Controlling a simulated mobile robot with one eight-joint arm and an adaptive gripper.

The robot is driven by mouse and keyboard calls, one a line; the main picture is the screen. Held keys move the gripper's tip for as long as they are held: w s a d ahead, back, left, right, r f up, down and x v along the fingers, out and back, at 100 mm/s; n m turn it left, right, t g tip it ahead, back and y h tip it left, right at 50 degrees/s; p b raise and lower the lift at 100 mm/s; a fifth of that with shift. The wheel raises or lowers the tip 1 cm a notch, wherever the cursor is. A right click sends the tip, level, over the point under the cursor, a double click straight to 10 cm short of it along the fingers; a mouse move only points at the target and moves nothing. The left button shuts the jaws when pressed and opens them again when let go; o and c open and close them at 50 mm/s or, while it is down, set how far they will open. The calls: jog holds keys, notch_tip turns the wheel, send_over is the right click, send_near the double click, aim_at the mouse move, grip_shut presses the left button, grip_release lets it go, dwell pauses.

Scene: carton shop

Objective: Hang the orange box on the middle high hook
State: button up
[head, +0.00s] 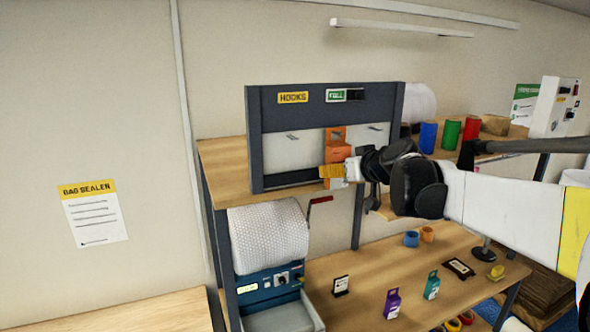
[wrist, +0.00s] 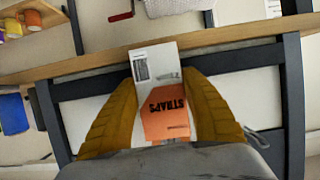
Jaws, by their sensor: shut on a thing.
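The orange box (head: 335,153) is in front of the hook board (head: 255,140), near its middle. In the wrist view the box (wrist: 163,108) appears upside down, with a white part and the word STRAPS on its orange part. My gripper (head: 333,172) is shut on it, with yellow fingers on both sides in the wrist view (wrist: 160,88). In the head view a left hook (head: 292,137) and a right hook (head: 375,128) show on the upper panel. The middle high hook is not visible behind the box. I cannot tell whether the box touches a hook.
The board stands on a wooden shelf (head: 222,165), above a bubble-wrap roll (head: 268,236). Blue, green and red cylinders (head: 449,135) stand to the right, behind my arm. A lower table (head: 365,285) holds a purple box (head: 392,303) and a teal box (head: 432,286).

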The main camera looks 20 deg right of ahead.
jog(key=o, duration=1.3)
jog(key=v, duration=1.1)
jog(key=s+a+f+g+b, duration=0.1)
jog(key=s+a+f+b, duration=0.2)
jog(key=a+f+b, duration=0.55)
jog(key=s+a+f+g+y+b, duration=0.1)
jog(key=s+f+g+b, duration=0.15)
jog(key=f+b, duration=0.7)
jog(key=s+a+f+b, duration=0.3)
jog(key=a+f, duration=0.1)
jog(key=f, duration=1.1)
jog(key=s+a+f+g+b, duration=0.1)
jog(key=s+f+b, duration=0.2)
jog(key=f+b, duration=0.3)
jog(key=s+a+f+g+h+b, duration=0.1)
jog(key=s+f+b, duration=0.3)
jog(key=f, duration=1)
jog(key=s+a+f+g+b, duration=0.1)
jog(key=s+a+f+b, duration=0.2)
jog(key=f+b, duration=0.6)
jog(key=shift+s+f+b, duration=0.35)
jog(key=shift+s+f, duration=0.3)
jog(key=shift+f, duration=0.1)
